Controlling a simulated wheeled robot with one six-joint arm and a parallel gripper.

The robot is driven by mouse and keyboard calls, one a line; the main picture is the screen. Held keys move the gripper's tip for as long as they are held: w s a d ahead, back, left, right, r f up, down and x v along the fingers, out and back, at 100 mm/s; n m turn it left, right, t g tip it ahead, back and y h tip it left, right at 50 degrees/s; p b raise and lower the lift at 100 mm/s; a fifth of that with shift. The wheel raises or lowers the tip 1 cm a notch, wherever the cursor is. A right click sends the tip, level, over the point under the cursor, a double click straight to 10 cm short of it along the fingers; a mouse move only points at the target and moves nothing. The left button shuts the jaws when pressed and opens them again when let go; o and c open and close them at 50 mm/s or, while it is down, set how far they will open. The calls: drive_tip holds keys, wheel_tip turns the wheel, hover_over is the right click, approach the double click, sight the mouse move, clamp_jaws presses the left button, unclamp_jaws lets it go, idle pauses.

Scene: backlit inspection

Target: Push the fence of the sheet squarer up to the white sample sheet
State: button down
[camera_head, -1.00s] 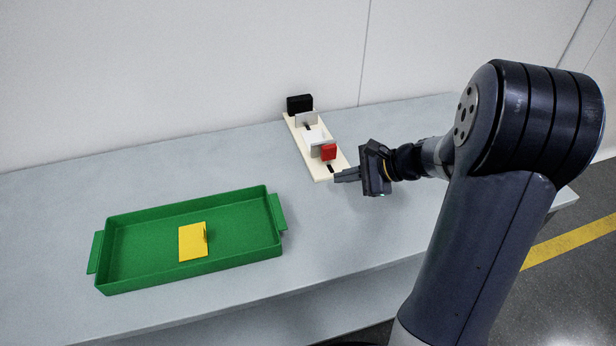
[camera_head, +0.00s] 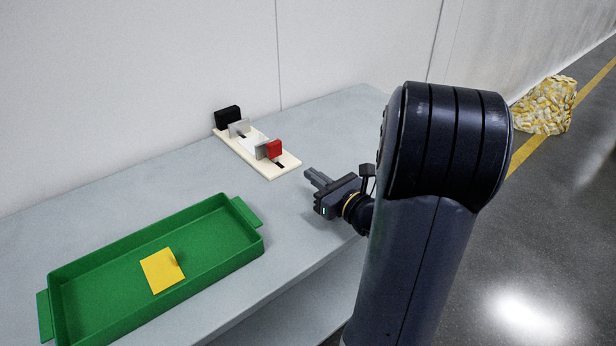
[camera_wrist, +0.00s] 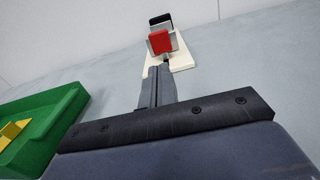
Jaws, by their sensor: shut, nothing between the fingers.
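The sheet squarer is a long cream base (camera_head: 285,169) near the back of the table. On it, a white sheet (camera_head: 251,143) lies between a grey upright plate (camera_head: 238,128) and the fence, a grey plate (camera_head: 261,151) with a red block (camera_head: 275,149) on its near side. I cannot tell whether the fence touches the sheet. My gripper (camera_head: 308,175) is shut and empty, just off the base's near right end, apart from the fence. In the wrist view its fingers (camera_wrist: 159,70) point toward the red block (camera_wrist: 159,42), which hides most of the sheet.
A black block (camera_head: 227,117) stands at the base's far end. A dark slot shows in the base before the fence. A green tray (camera_head: 180,290) with a yellow piece (camera_head: 161,270) stands at front left. A yellowish heap (camera_head: 545,106) lies on the floor at right.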

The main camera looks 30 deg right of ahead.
sight(276, 149)
drive_tip(key=b+x, duration=0.1)
drive_tip(key=x, duration=1)
drive_tip(key=shift+w+a, duration=0.15)
drive_tip(key=shift+w, duration=0.25)
drive_tip(key=shift+b+x, duration=0.55)
drive_tip(key=shift+x, duration=1.7)
drive_tip(key=shift+s+f, duration=0.1)
